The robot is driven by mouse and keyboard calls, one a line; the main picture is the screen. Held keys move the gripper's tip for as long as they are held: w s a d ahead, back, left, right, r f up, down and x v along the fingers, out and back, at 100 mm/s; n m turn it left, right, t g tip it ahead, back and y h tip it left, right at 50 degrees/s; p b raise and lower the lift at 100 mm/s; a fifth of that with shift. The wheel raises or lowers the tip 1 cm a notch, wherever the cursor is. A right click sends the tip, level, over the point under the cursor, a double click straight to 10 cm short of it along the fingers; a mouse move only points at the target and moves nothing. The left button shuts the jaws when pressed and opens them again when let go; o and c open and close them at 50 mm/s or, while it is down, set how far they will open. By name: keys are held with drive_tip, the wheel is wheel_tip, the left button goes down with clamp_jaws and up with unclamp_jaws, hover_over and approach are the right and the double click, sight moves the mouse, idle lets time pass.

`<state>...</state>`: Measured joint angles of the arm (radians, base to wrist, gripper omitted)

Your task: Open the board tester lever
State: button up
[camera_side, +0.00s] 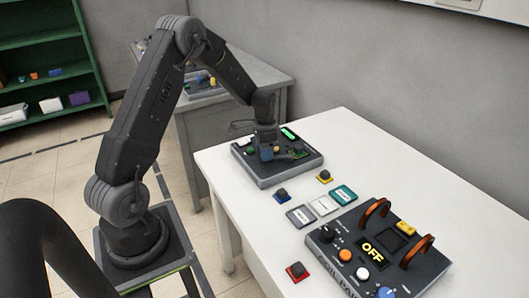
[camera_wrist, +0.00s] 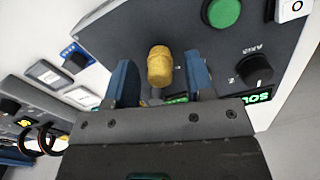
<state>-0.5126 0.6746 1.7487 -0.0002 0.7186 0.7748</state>
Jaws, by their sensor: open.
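The board tester (camera_side: 270,177) is a dark grey box at the far left end of the white table. Its lever (camera_wrist: 159,66) has a rounded yellow knob and shows in the wrist view. My gripper (camera_wrist: 161,78), with blue fingers, is open over the tester panel. The lever knob lies between the two fingers, with a gap visible on each side. In the side view my gripper (camera_side: 267,153) is low over the tester and hides part of its top.
On the tester panel, a green button (camera_wrist: 222,12) and a black knob (camera_wrist: 254,69) are near the fingers. Colored cards (camera_side: 322,205) and small keycap blocks (camera_side: 281,194) lie on the table. A coil panel (camera_side: 342,262) with orange coils stands in front.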

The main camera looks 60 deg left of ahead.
drive_tip(key=shift+f, duration=0.5)
clamp_jaws()
